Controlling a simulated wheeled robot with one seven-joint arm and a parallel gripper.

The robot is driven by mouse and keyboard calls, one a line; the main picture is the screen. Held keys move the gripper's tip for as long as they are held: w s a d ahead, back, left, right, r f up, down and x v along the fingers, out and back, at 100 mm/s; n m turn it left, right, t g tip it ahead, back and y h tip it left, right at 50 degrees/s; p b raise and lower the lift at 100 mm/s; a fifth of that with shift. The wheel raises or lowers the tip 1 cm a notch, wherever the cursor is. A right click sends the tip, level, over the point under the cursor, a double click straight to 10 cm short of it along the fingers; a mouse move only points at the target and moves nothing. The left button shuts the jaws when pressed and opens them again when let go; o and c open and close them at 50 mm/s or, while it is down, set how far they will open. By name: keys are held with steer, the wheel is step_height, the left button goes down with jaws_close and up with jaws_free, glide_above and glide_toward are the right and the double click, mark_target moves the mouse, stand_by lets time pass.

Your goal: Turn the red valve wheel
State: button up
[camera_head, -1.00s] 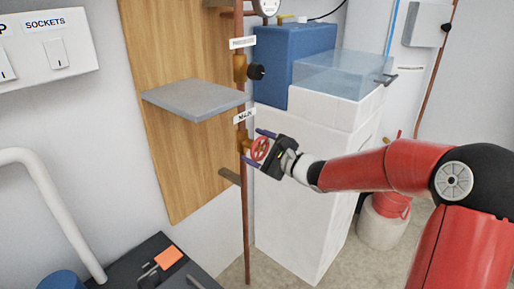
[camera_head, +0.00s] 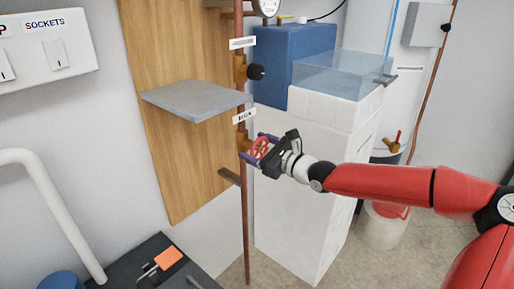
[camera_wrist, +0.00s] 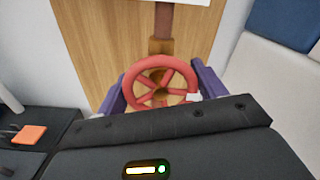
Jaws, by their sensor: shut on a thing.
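The red valve wheel (camera_head: 261,148) sits on a brass valve body (camera_head: 243,140) on the vertical copper pipe, just below a small white label (camera_head: 243,116). In the wrist view the wheel (camera_wrist: 160,84) faces me, its spokes and hub showing. A small white mark sits on its rim at the lower right. My gripper (camera_head: 262,150) has its purple fingers on either side of the wheel, shut on its rim. In the wrist view the fingers (camera_wrist: 160,90) flank the wheel left and right. The lowest part of the rim is hidden behind my gripper's body.
A grey shelf (camera_head: 197,99) juts out above left of the wheel from the wooden board (camera_head: 180,160). A second valve with a black knob (camera_head: 256,72) is higher on the pipe. A white tiled block (camera_head: 300,190) stands close behind on the right.

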steer(key=o, duration=1)
steer(key=shift+c, duration=0.2)
steer(key=v, duration=0.7)
steer(key=shift+s+d, duration=0.25)
steer(key=shift+d, duration=0.1)
steer(key=shift+d, duration=0.1)
